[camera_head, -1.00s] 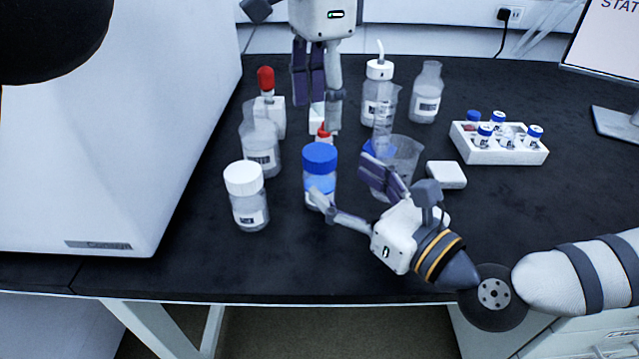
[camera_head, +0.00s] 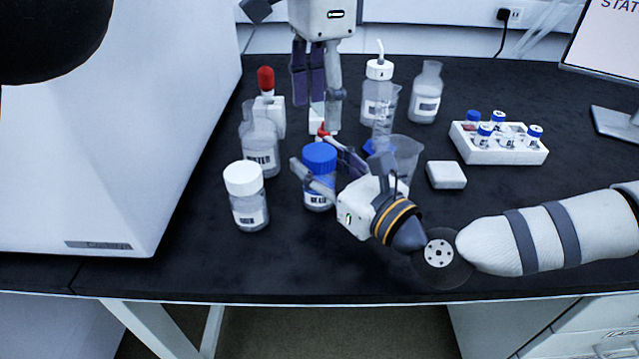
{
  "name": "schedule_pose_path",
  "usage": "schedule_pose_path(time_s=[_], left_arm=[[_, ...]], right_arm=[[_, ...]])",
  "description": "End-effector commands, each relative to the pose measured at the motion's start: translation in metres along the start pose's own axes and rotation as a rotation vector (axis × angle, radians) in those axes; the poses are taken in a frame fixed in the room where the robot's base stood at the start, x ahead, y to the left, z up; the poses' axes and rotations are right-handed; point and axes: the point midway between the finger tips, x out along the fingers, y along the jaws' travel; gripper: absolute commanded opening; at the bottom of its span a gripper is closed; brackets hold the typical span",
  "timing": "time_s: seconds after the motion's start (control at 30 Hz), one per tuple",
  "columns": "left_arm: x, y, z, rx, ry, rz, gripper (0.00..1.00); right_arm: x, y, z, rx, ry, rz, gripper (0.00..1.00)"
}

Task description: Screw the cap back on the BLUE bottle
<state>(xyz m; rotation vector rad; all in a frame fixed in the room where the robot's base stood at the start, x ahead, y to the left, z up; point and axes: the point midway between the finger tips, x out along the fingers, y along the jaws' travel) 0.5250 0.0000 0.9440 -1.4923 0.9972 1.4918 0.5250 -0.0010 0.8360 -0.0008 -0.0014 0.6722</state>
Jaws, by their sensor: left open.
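The blue-capped bottle (camera_head: 318,197) stands upright near the front middle of the table. Its blue cap (camera_head: 319,156) sits on top; I cannot tell how tightly. My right gripper (camera_head: 317,152) reaches in from the right at bottle height. Its grey finger crosses the bottle's front left and its dark finger lies on the right, behind it. The fingers are apart around the bottle; whether they touch it is unclear. My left gripper (camera_head: 320,105) points down, open and empty, behind and above the blue cap. A label on the bottle is partly hidden by the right gripper.
A white-capped bottle (camera_head: 248,205) and a clear bottle (camera_head: 259,150) stand close on the left. A beaker (camera_head: 404,157) and a cylinder (camera_head: 382,118) stand behind my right gripper. A white vial rack (camera_head: 498,155) is at right. The front table edge is clear.

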Motion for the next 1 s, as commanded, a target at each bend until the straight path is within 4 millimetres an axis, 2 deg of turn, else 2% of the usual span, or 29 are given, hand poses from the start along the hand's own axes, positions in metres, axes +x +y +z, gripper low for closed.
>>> schedule_pose_path(time_s=[0.17, 0.27, 0.37, 0.8, 1.0], left_arm=[[0.0002, 0.0001, 0.0, -0.022, -0.001, 0.0, 0.58], [0.001, 0.0001, 0.0003, -0.178, -0.005, 0.001, 0.58], [0.0024, 0.0004, 0.0008, -0.499, -0.011, 0.002, 0.58], [0.0043, 0.0008, 0.0011, -2.213, -0.026, -0.017, 0.58], [0.0027, 0.0001, 0.0001, -2.951, -0.014, -0.028, 0.58]], right_arm=[[-0.0002, 0.0003, -0.0005, 0.001, 0.001, 0.001, 0.0], [-0.0003, 0.0003, -0.0007, 0.001, 0.002, 0.001, 0.0], [-0.0003, 0.0004, -0.0008, 0.001, 0.002, 0.001, 0.0], [-0.0004, 0.0005, -0.0014, 0.002, 0.003, 0.001, 0.0], [-0.0005, 0.0006, -0.0017, 0.002, 0.004, 0.002, 0.0]])
